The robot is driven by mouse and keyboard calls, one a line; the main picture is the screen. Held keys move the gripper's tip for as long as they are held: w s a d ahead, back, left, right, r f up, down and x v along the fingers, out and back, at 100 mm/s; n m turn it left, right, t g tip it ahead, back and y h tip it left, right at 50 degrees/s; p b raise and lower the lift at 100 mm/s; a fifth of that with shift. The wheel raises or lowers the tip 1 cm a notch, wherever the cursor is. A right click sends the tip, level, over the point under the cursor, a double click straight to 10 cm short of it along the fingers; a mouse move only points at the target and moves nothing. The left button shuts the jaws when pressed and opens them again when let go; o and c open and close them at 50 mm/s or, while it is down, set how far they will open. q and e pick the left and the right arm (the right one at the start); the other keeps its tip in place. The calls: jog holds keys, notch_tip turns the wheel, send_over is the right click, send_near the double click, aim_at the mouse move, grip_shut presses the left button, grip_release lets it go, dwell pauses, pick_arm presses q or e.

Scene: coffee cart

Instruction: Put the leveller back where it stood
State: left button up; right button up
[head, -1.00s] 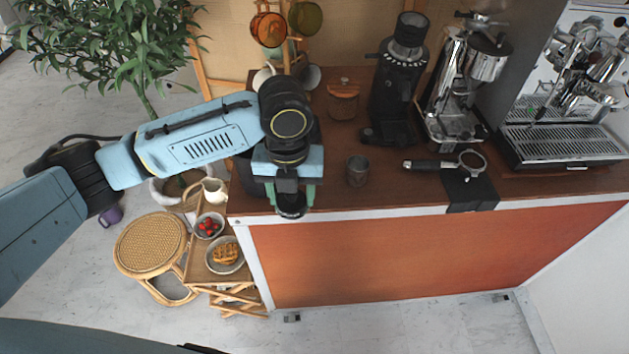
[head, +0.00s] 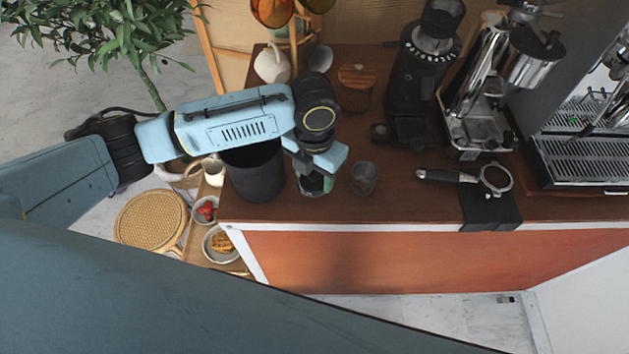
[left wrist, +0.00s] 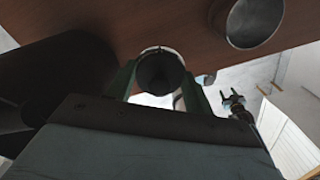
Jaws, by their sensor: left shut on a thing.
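The leveller (head: 312,185) is a small dark round piece over the counter's front part, between a black bin and a small metal cup. My left gripper (head: 317,180) is shut on it, pointing down. In the left wrist view the leveller (left wrist: 160,74) shows as a dark round shape between the green fingers (left wrist: 158,88). My gripper and wrist hide part of it in the head view. I cannot tell whether it touches the wood.
The metal cup (head: 364,178) stands close right of the leveller, the black bin (head: 254,178) close left. A portafilter (head: 470,177) lies at a black mat (head: 490,212). The grinder (head: 415,85) and a wooden-lidded jar (head: 356,90) stand behind. The counter's front edge (head: 400,228) is near.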

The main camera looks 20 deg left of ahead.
aim_at(314, 184)
pick_arm(q)
notch_tip(314, 184, down, 4)
jog(key=shift+r, duration=0.1)
jog(key=shift+w, duration=0.1)
jog(key=o, duration=1.2)
jog(key=shift+c, duration=0.2)
pick_arm(e)
jog(key=shift+w+a, duration=0.15)
jog(key=shift+w, duration=0.8)
pick_arm(q)
notch_tip(314, 184, up, 12)
jog(key=shift+r, duration=0.1)
pick_arm(e)
jog(key=shift+w, duration=0.15)
